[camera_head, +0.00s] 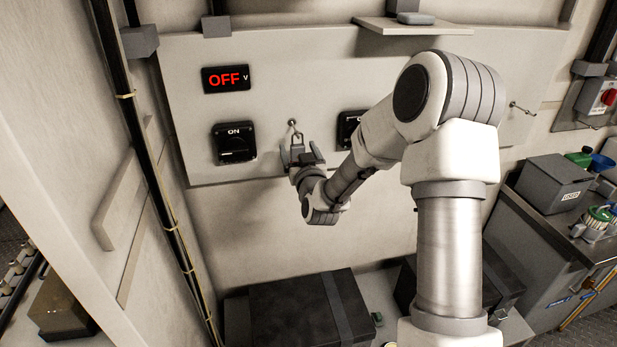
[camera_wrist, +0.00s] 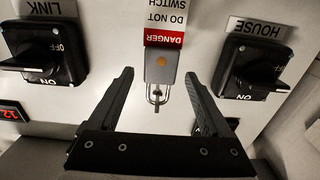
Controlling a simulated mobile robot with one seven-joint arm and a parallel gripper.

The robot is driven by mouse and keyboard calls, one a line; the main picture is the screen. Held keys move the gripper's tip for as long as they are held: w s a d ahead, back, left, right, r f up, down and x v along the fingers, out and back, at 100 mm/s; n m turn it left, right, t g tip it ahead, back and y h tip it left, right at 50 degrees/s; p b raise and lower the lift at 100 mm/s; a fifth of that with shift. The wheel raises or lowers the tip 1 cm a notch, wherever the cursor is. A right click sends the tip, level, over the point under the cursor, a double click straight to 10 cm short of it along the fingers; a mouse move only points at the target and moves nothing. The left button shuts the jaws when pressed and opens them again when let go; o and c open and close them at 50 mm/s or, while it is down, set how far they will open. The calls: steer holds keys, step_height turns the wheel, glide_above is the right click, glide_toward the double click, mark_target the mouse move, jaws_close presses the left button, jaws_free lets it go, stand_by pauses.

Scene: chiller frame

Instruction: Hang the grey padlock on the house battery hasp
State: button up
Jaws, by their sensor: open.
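The grey padlock (camera_wrist: 161,69), with an orange dot on its body, hangs in the wrist view, which shows the panel upside down. Its shackle loops near a small peg; a red-and-white DANGER tag (camera_wrist: 165,30) adjoins its body. My gripper (camera_wrist: 159,73) is open, with one finger on each side of the padlock in the picture. I cannot tell if the fingertips reach its depth. The head view shows my gripper (camera_head: 301,153) just below the peg (camera_head: 292,123). The black HOUSE switch (camera_wrist: 253,67) also shows in the head view (camera_head: 234,143), marked ON. I cannot make out its hasp clearly.
The LINK switch (camera_wrist: 43,55) is on the padlock's other side. A display (camera_head: 226,79) reads OFF above the HOUSE switch. A shelf (camera_head: 413,26) juts out above the panel. Another peg (camera_head: 520,107) is at the right. Dark boxes (camera_head: 305,312) stand below.

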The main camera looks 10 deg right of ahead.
steer(key=s+r+g, duration=0.1)
steer(key=s+g, duration=0.3)
steer(key=s, duration=0.9)
steer(key=s+r+g+b, duration=0.1)
steer(key=s+g, duration=0.3)
steer(key=s, duration=1)
steer(key=s+r+g+b, duration=0.1)
steer(key=s+r+g, duration=0.2)
steer(key=s, duration=1.1)
steer(key=shift+g, duration=0.7)
steer(key=shift+d, duration=0.25)
